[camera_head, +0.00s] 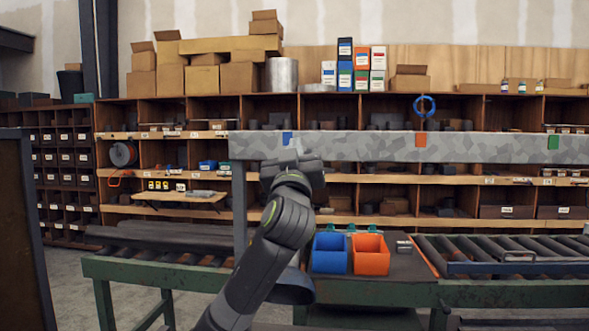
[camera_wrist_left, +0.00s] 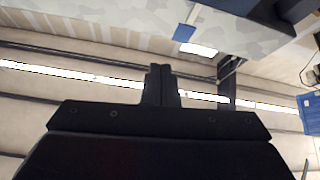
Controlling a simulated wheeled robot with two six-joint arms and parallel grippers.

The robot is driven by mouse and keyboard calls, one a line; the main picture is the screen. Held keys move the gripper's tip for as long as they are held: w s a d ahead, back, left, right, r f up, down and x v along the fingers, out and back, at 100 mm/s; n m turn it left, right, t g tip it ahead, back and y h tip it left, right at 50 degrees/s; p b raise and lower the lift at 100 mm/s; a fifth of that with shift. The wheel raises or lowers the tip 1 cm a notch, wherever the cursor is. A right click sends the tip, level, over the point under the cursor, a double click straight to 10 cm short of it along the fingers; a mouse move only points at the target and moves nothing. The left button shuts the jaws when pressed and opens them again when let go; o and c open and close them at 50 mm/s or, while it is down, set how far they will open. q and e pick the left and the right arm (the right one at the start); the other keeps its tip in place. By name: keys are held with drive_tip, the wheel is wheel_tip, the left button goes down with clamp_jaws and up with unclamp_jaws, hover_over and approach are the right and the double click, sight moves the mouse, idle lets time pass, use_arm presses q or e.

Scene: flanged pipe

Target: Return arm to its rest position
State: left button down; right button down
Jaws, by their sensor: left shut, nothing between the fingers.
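My left arm rises from the bottom of the head view, and my left gripper (camera_head: 293,158) is raised in front of the lower edge of a mottled grey metal beam (camera_head: 350,147). Its fingers are small and dark there. In the left wrist view the two fingers (camera_wrist_left: 161,72) are together with nothing between them. The beam's mottled surface (camera_wrist_left: 235,40) and its blue patch (camera_wrist_left: 184,33) show beyond the fingertips. My right gripper is in neither view.
A blue bin (camera_head: 330,254) and an orange bin (camera_head: 370,255) stand on the green-framed bench, right of my forearm. A roller conveyor (camera_head: 510,252) lies at the right. A blue ring (camera_head: 424,106) hangs above the beam. Wooden shelving (camera_head: 350,217) fills the back.

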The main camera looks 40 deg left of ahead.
use_arm(q)
drive_tip(key=shift+r, duration=0.4)
